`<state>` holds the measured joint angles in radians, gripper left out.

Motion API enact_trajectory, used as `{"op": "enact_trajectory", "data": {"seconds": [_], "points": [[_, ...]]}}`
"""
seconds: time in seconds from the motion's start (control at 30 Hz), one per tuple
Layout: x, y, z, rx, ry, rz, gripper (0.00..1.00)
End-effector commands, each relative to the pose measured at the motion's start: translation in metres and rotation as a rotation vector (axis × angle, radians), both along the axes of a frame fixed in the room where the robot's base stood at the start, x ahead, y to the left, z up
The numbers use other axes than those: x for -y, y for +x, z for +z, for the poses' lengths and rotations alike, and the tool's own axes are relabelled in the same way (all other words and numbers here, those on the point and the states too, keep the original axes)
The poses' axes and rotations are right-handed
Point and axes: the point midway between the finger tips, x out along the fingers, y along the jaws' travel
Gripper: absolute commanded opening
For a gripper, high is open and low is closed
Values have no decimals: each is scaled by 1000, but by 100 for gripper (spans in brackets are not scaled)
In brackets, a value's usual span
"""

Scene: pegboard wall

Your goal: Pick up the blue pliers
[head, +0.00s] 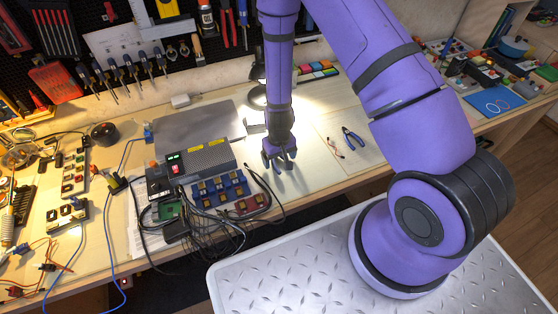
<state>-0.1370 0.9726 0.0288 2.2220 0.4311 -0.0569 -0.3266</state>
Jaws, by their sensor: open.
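The blue pliers (353,138) lie on the workbench, to the right of my gripper, on a pale sheet with their handles apart and pointing toward the front right. My gripper (279,166) points down over the bench between the grey power unit and the pliers. Its fingers are open and I see nothing held between them. The gap between the fingertips and the bench top is hard to judge. The pliers are fully visible and clear of my arm.
Small red-and-white parts (334,147) lie just left of the pliers. A grey power unit (196,165) with black cables (232,222) crowds the bench left of my gripper. Red-handled pliers (226,22) hang on the pegboard. Electronics (480,75) fill the right end.

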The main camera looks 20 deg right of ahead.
Motion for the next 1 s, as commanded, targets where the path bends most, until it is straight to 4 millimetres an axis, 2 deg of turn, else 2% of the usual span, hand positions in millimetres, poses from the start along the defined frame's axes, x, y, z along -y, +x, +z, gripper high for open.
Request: {"op": "enact_trajectory", "data": {"seconds": [0.2,0.43,1.0], "points": [[0,0,0,1,0,0,89],[0,0,0,1,0,0,36],[2,3,6,3,0,-1,34]]}}
